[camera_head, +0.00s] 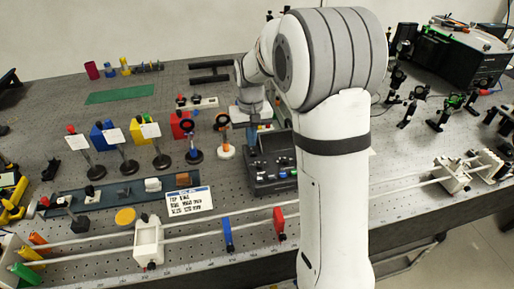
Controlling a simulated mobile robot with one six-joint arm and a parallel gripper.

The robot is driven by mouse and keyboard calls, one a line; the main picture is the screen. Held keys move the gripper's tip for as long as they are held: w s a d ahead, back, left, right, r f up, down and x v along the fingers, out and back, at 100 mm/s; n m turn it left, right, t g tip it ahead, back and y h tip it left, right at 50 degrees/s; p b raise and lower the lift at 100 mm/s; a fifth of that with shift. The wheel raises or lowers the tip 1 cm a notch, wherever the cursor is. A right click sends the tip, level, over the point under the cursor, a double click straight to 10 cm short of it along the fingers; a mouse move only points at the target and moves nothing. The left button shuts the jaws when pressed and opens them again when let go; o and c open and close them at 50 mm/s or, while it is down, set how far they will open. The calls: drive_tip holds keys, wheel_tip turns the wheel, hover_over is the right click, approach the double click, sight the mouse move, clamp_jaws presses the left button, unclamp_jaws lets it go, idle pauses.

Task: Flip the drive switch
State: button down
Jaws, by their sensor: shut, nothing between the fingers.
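My gripper (252,134) points down over the back left part of a dark control box (276,184) near the middle of the bench. Its fingers are shut and hold nothing. They are small here, and I cannot tell whether they touch the box. The box has small dark controls on its top and a sloped front panel with small light marks. I cannot make out which control is the drive switch. My arm hides the right edge of the box.
Posts with white cards (150,131) and round optics stand left of the box. A white label card (188,201) lies in front. Long rails cross the front of the bench, carrying a blue plate (227,234) and a red plate (279,222). A black instrument (462,58) stands back right.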

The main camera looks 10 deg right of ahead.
sight(252, 150)
wheel_tip(252, 150, up, 6)
drive_tip(key=p, duration=0.3)
drive_tip(key=shift+f+p, duration=0.25)
drive_tip(key=shift+p, duration=0.05)
drive_tip(key=s+r+t, duration=0.1)
drive_tip(key=s+r, duration=0.1)
drive_tip(key=s, duration=1.1)
drive_tip(key=s+d+r+t, duration=0.1)
drive_tip(key=s+r+t, duration=0.1)
drive_tip(key=s, duration=1.1)
drive_tip(key=shift+d+r, duration=0.25)
drive_tip(key=shift+r, duration=0.35)
